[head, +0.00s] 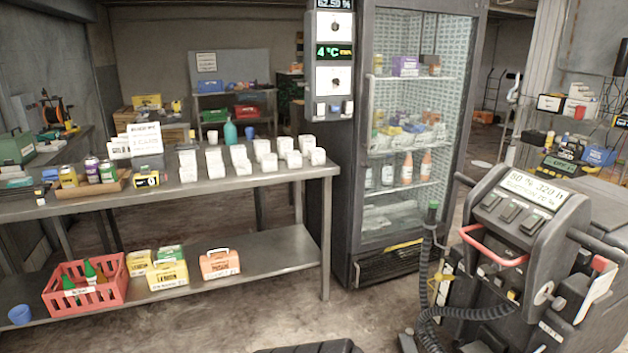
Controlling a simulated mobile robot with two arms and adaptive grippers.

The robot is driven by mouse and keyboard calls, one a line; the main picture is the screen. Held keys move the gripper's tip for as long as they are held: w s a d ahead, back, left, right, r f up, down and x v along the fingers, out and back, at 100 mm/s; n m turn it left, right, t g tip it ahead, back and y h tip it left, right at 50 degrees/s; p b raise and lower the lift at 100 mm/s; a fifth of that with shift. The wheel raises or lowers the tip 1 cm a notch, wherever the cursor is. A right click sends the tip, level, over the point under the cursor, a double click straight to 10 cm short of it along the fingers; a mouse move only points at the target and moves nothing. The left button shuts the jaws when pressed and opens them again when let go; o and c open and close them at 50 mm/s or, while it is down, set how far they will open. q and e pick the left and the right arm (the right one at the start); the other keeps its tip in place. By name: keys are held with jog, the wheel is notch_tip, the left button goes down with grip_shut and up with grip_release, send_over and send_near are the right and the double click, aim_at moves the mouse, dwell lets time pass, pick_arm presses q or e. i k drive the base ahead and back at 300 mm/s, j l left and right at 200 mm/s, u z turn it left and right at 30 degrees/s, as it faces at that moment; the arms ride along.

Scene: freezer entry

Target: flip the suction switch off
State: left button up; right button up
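A dark floor-cleaning machine (500,285) stands at the right. Its sloped top panel carries a row of dark rocker switches (512,211) below a pale label display (533,188). I cannot tell which switch is the suction one, nor which way each is set. A red handle bar (492,248) curves out in front of the panel. A ribbed black hose (428,300) hangs at the machine's left side. Neither of my grippers is in view.
A glass-door cooler (362,150) stands left of the machine. A steel table (262,190) with white cups, cans and boxes fills the left; its lower shelf (290,246) holds a red crate (60,302). The floor between table and machine is mostly clear.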

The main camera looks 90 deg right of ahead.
aim_at(512, 208)
jog(key=z, duration=4)
